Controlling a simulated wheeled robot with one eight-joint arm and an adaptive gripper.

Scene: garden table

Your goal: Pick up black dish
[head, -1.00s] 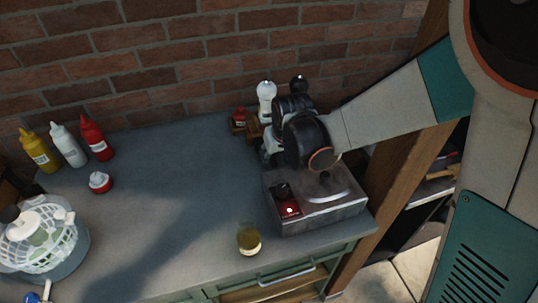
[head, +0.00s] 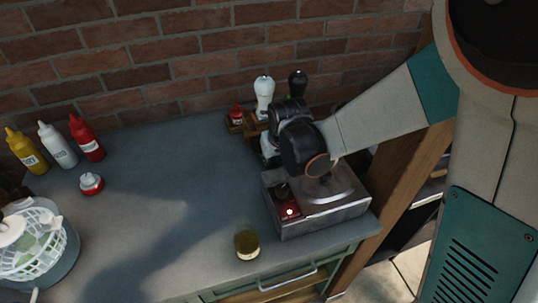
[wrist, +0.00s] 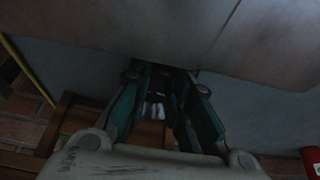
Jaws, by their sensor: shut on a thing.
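My gripper (wrist: 158,112) shows in the wrist view with its teal fingers close around something dark with a pale highlight. It is shut on this thing, which fits the black dish, but its outline is too dim to make out. In the head view my wrist (head: 305,145) hides the fingers and whatever they hold. My wrist is above the back left of a grey metal box with a red-lit switch (head: 290,211). No black dish shows clearly in the head view.
A white shaker (head: 264,97) and a black mill (head: 297,86) stand behind my wrist, by a small red jar (head: 236,116). Sauce bottles (head: 86,138), a red-and-white pot (head: 91,184) and a white basket (head: 35,245) are left. A yellowish glass (head: 246,243) stands in front. The middle counter is clear.

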